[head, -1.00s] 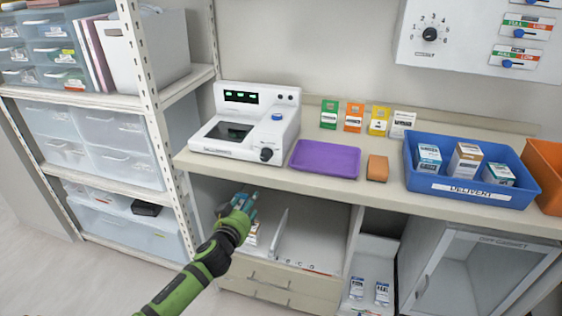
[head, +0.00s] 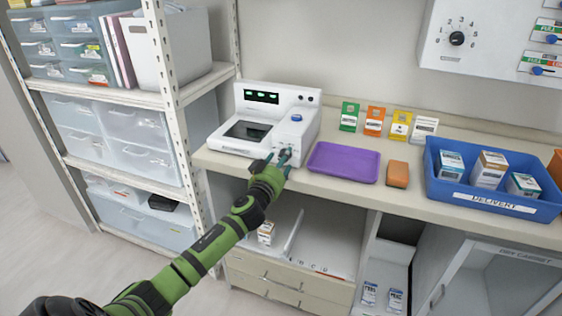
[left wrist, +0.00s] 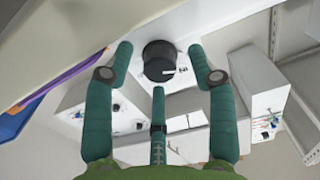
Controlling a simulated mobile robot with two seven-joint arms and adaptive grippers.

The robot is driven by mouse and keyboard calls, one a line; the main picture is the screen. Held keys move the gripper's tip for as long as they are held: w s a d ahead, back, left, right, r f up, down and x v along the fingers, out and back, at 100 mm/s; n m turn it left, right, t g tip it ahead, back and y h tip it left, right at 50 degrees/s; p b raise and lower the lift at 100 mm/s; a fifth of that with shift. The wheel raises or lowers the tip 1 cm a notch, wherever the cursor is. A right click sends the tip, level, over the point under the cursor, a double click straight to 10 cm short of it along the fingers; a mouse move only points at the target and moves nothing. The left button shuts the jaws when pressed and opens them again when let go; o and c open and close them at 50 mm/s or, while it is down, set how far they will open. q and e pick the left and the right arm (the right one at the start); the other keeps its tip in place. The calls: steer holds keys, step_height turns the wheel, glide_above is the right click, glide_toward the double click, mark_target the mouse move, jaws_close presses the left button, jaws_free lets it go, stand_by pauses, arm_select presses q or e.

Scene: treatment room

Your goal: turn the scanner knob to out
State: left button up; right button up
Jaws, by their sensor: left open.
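The white scanner (head: 248,112) stands on the counter, with green figures on its dark display and a blue button on top. Its black knob (left wrist: 158,56) shows in the left wrist view, with a white mark on its face near the lower right. In the head view my gripper mostly covers the knob. My left gripper (head: 279,157) is at the scanner's front right corner. It also shows in the left wrist view (left wrist: 160,62), open, with one finger on each side of the knob and visible gaps between. My right gripper is not in view.
Several coloured packets stand behind. A shelf post (head: 172,95) rises left of the scanner. Open shelving and drawers (head: 290,283) are below the counter.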

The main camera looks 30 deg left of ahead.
arm_select(q)
jaws_close()
